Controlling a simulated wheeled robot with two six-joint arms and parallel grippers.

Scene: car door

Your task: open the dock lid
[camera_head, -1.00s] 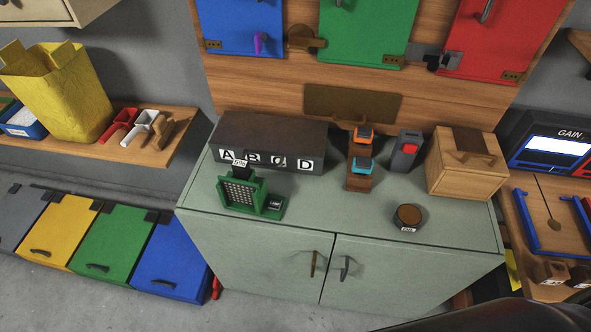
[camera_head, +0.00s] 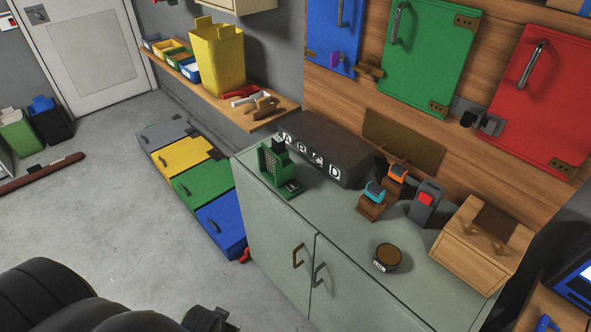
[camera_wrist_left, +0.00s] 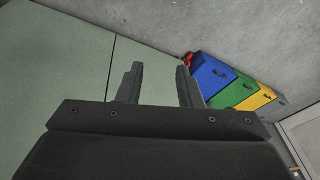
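No part is labelled as the dock lid, so I cannot tell which thing it is. In the head view, a dark box marked A, B, C, D (camera_head: 325,149) stands at the back of the green-grey cabinet (camera_head: 270,232). A green device (camera_head: 272,168) stands beside its left end. A wooden box with a dark patch on its top (camera_head: 484,240) stands at the right end. My left gripper (camera_head: 210,320) shows partly at the bottom edge, away from these things. In the left wrist view its two fingers (camera_wrist_left: 158,85) are apart and empty, near the cabinet front. My right gripper is out of view.
Two small wooden stands (camera_head: 373,201), a grey holder with a red part (camera_head: 426,202) and a round brown-topped tin (camera_head: 387,257) stand on the cabinet. Coloured floor bins (camera_head: 220,220) stand left of it. Blue, green and red doors hang above.

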